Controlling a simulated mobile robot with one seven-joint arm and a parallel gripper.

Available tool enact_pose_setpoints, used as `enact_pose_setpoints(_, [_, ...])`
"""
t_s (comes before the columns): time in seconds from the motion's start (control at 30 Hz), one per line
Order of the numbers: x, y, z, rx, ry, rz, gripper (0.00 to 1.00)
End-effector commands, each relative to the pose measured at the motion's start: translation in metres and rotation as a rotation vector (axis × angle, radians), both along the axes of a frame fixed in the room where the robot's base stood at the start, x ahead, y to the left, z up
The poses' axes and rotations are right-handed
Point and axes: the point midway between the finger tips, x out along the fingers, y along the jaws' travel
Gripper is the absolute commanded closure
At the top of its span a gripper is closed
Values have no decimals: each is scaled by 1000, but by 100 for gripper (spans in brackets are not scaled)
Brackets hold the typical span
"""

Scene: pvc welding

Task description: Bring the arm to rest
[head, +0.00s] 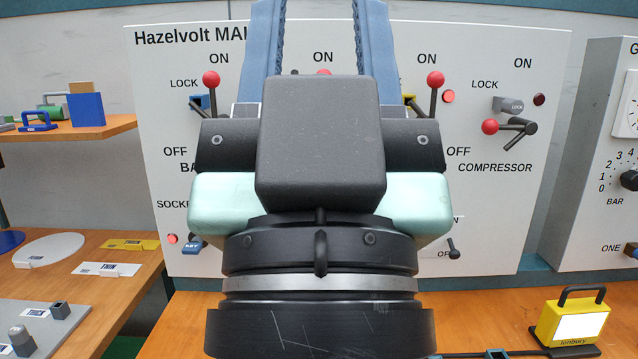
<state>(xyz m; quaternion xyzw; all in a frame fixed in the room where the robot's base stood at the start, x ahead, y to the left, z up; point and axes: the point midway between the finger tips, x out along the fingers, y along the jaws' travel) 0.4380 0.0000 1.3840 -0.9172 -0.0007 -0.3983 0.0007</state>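My gripper (320,38) fills the middle of the head view, seen from behind. Its two blue fingers point up and stand wide apart, with the panel showing between them. The fingertips run out of the top of the picture. I see nothing held in the visible part of the gap. My wrist and gripper body hide the middle of the white switch panel (560,60).
Red-knobbed levers at left (211,79) and right (436,79) point up to ON. The compressor lever (490,127) lies sideways beside a grey lock (508,105). A wooden shelf (125,124) stands left; a yellow lamp (575,322) sits on the bench at right.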

Motion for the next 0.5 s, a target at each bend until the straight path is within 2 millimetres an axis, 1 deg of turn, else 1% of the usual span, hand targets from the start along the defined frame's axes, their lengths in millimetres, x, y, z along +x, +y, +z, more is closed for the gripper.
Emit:
enact_pose_setpoints(0.03, [0, 0, 35, 0, 2, 0, 56])
enact_pose_setpoints(0.2, [1, 1, 87, -1, 5, 0, 56])
enact_pose_setpoints(0.3, [2, 1, 114, -1, 6, 0, 56])
enact_pose_setpoints(0.4, [2, 1, 133, -2, 7, -1, 56])
enact_pose_setpoints(0.5, [2, 1, 144, -2, 7, -1, 56])
